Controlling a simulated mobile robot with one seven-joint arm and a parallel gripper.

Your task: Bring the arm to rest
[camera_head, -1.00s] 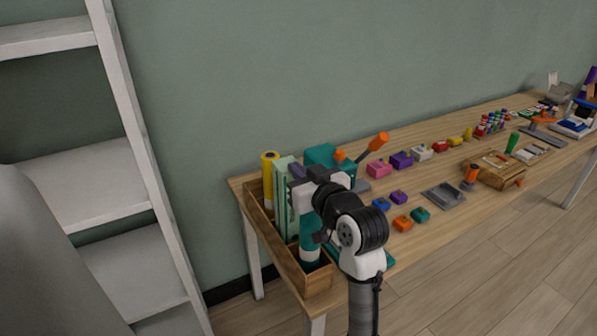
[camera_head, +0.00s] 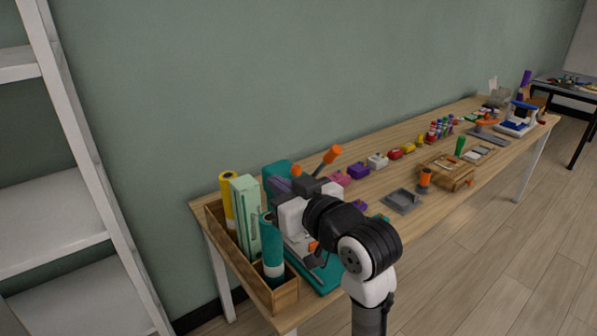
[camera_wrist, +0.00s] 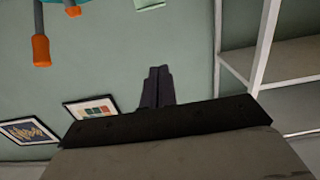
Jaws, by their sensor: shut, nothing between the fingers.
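My arm rises from the bottom of the head view and bends over the near left end of the wooden workbench (camera_head: 385,153). In the head view my gripper is mostly hidden behind my own wrist links. In the wrist view my gripper (camera_wrist: 157,84) is shut, its two dark fingers side by side with nothing between them. Behind the fingers is the green wall (camera_wrist: 180,40).
A wooden box (camera_head: 285,297) with a yellow roll (camera_head: 227,202) and a teal roll (camera_head: 271,250) stands close left of my arm. Small coloured blocks and a grey tray (camera_head: 403,201) lie to the right. A white shelf (camera_head: 60,225) stands left. Floor (camera_head: 480,260) is clear at right.

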